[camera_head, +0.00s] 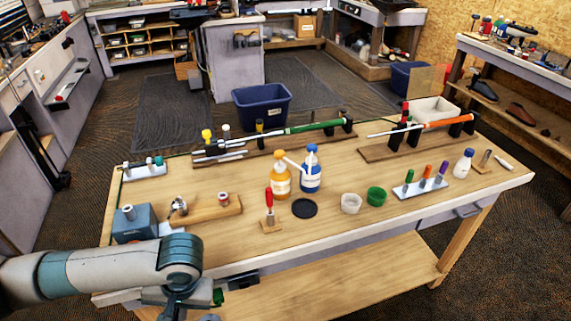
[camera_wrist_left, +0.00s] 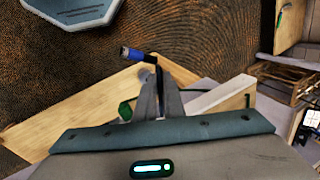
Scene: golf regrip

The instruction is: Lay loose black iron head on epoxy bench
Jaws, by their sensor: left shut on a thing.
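My left gripper (camera_wrist_left: 159,80) is shut on a small black piece with a blue, metal-tipped end, which looks like the black iron head (camera_wrist_left: 134,53). In the wrist view it sticks out past the fingertips to the left, and part of it is hidden between the fingers. In the head view my left arm reaches down at the front left edge of the wooden-topped bench (camera_head: 335,238), and its fingertips and load cannot be made out there. My right gripper is not in view.
A grey-blue box (camera_head: 135,224) and a wooden block with metal fittings (camera_head: 206,209) stand near the bench's front left. Orange (camera_head: 279,181) and blue (camera_head: 311,173) bottles, a black disc (camera_head: 304,208) and cups stand mid-bench. Clubs rest on racks behind. The front middle is clear.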

